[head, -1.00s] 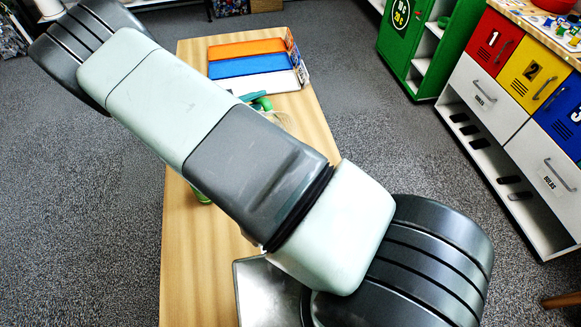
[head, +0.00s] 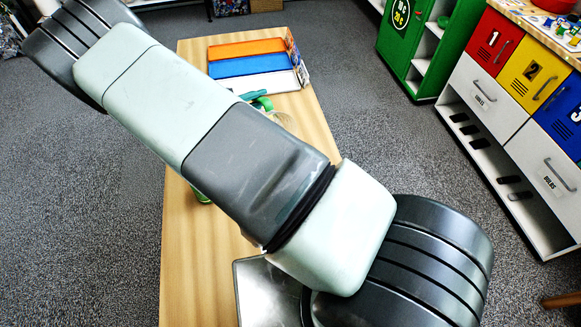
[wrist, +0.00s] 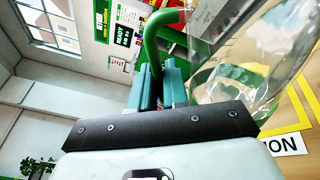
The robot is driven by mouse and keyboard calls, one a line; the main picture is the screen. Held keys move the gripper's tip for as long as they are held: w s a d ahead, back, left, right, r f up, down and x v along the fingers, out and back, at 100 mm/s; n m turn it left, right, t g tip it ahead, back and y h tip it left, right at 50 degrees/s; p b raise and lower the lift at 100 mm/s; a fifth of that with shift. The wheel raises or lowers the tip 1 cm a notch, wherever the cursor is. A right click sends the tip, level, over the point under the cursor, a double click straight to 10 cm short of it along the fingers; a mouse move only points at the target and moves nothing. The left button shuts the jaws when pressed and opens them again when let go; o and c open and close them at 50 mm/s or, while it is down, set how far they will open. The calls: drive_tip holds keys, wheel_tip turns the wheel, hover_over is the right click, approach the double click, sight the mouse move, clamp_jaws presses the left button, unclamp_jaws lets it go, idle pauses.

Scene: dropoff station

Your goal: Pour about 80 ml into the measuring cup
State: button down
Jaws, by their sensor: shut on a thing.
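My gripper (wrist: 163,88) has teal fingers shut on the green handle (wrist: 158,38) of a clear jug (wrist: 285,65). In the wrist view the jug fills the right side, and the room looks strongly tilted. A clear, curved patch shows low in the jug; I cannot tell how much liquid it holds. In the head view a little of the gripper (head: 256,95) and the jug (head: 284,119) shows past my arm, over the table. A green item (head: 200,196) on the table is mostly hidden behind my arm; I cannot tell whether it is the measuring cup.
The wooden table (head: 195,270) carries orange (head: 247,48), blue (head: 250,66) and white (head: 275,82) trays at its far end. A metal plate (head: 262,290) lies near its front. My arm covers the table's middle. Numbered drawers (head: 535,76) and a green cabinet (head: 430,50) stand right.

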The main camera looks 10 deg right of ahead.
drive_tip(key=shift+s+r, duration=0.1)
drive_tip(key=shift+r, duration=0.15)
idle(0.5)
drive_tip(key=f+n, duration=0.1)
drive_tip(key=w+f+n, duration=0.1)
drive_tip(key=f, duration=0.1)
drive_tip(key=w+f+n, duration=0.1)
drive_tip(key=shift+a+f, duration=0.25)
drive_tip(key=shift+a, duration=0.05)
drive_tip(key=shift+w+a+f+n, duration=0.25)
drive_tip(key=shift+w+f+n, duration=0.35)
drive_tip(key=shift+f+n, duration=0.25)
idle(1.0)
drive_tip(key=shift+w+a+f+n+g+h+b, duration=0.15)
drive_tip(key=shift+w+a+f+n, duration=0.1)
drive_tip(key=shift+w+n, duration=0.7)
drive_tip(key=shift+w+a+f+n+g+h+b, duration=0.15)
drive_tip(key=shift+w+n, duration=0.35)
drive_tip(key=shift+n, duration=0.85)
drive_tip(key=shift+w+a+f+n+g+h+b, duration=0.15)
drive_tip(key=shift+w+a+n, duration=0.15)
drive_tip(key=shift+w+n, duration=0.65)
drive_tip(key=shift+s, duration=0.2)
